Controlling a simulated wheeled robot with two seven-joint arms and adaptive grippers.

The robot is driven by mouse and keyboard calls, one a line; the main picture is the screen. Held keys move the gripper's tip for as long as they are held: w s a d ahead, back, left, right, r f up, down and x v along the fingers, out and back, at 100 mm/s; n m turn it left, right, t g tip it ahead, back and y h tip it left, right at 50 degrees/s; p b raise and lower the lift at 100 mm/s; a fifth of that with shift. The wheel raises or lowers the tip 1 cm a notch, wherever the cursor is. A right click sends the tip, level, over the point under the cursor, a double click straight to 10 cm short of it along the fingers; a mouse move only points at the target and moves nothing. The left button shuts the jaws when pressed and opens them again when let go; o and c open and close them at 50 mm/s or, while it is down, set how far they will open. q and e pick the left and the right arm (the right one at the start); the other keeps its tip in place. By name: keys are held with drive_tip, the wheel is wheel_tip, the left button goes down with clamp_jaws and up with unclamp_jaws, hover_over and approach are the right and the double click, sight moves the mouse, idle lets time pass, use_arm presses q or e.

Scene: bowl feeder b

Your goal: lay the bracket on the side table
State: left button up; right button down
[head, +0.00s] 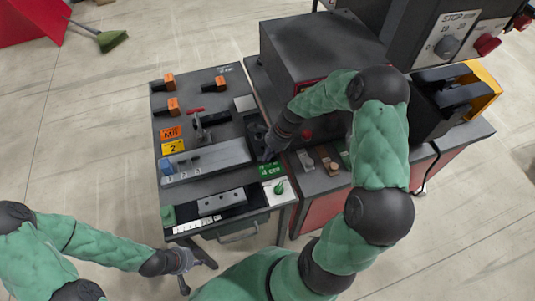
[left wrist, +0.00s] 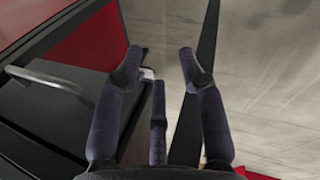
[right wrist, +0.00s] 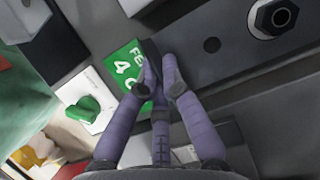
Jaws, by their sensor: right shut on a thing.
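My right gripper (head: 267,152) is over the right edge of the grey side table (head: 222,75). In the right wrist view its fingers (right wrist: 160,75) are closed together on a small dark piece (right wrist: 150,50), probably the bracket; most of it is hidden. The gripped piece is beside a green label (right wrist: 124,68); whether it touches the surface cannot be told. My left gripper (head: 184,268) is low in front of the table, apart from it. In the left wrist view its fingers (left wrist: 160,65) are spread and empty.
The table carries a long grey block (head: 205,162), a red-handled clamp (head: 197,112), several orange pieces (head: 173,105) and a holed metal bar (head: 222,201). A white plate with a green knob (head: 279,187) is at its front right corner. A dark machine (head: 320,50) stands behind on the right.

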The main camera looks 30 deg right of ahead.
drive_tip(key=shift+f, duration=0.3)
drive_tip(key=c, duration=1.4)
unclamp_jaws()
drive_tip(key=shift+s+f, duration=0.1)
drive_tip(key=shift+r, duration=0.45)
drive_tip(key=p+v, duration=0.3)
drive_tip(key=v, duration=0.9)
drive_tip(key=shift+r+p, duration=0.25)
drive_tip(key=shift+p, duration=0.05)
